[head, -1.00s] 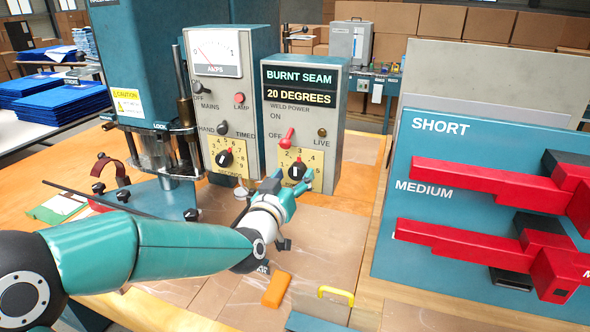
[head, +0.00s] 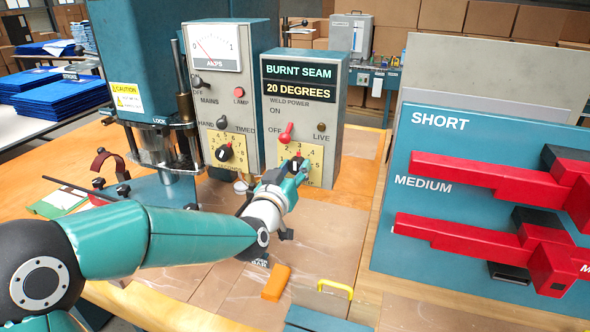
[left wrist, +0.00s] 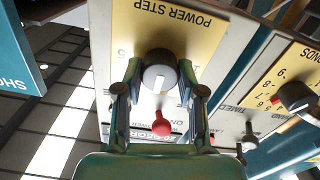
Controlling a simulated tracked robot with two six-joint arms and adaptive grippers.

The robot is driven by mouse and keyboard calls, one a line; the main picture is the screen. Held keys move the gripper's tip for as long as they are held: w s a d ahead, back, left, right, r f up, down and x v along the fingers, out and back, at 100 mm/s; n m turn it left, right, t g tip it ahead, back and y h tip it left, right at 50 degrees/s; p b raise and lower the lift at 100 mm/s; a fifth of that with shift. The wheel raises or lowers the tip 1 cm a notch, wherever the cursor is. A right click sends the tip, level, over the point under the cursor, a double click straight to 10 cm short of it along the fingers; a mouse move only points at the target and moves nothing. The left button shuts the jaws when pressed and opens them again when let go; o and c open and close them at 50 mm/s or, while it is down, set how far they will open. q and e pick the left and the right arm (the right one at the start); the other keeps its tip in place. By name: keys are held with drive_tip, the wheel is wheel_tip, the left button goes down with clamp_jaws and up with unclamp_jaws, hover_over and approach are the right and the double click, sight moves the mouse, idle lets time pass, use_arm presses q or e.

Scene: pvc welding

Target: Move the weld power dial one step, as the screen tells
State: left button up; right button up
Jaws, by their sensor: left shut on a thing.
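The control box screen (head: 300,82) reads "BURNT SEAM" and "20 DEGREES". The weld power dial (left wrist: 160,78) is a dark round knob on a yellow plate marked "POWER STEP", upside down in the left wrist view. Its white mark points down there, toward the red lever. The yellow plate (head: 315,157) also shows in the head view, partly hidden by my gripper. My left gripper (head: 290,172) is shut on the dial, one finger on each side of it. The step number that the dial points to is hard to read. My right gripper is not in view.
A red weld power lever (head: 286,133) sits just above the dial, with a live lamp (head: 321,127) beside it. The timer dial (head: 224,152) is on the neighbouring box. An orange block (head: 276,283) lies on the bench. A blue rack with red tools (head: 490,180) stands at right.

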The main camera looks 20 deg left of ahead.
use_arm(q)
drive_tip(key=n+b, duration=0.1)
drive_tip(key=b, duration=0.1)
drive_tip(key=n+b, duration=0.2)
drive_tip(key=b, duration=0.1)
drive_tip(key=n+b, duration=0.2)
drive_tip(key=b, duration=0.1)
drive_tip(key=shift+a+f, duration=0.1)
drive_tip(key=shift+f, duration=0.15)
drive_tip(key=shift+r+n+b, duration=0.15)
drive_tip(key=shift+n+b, duration=1.35)
drive_tip(key=shift+n, duration=0.4)
drive_tip(key=o, duration=1.1)
drive_tip(key=shift+a, duration=0.1)
drive_tip(key=shift+o, duration=0.2)
drive_tip(key=shift+s, duration=0.1)
drive_tip(key=s, duration=1.1)
drive_tip(key=shift+s, duration=0.4)
drive_tip(key=shift+a, duration=0.1)
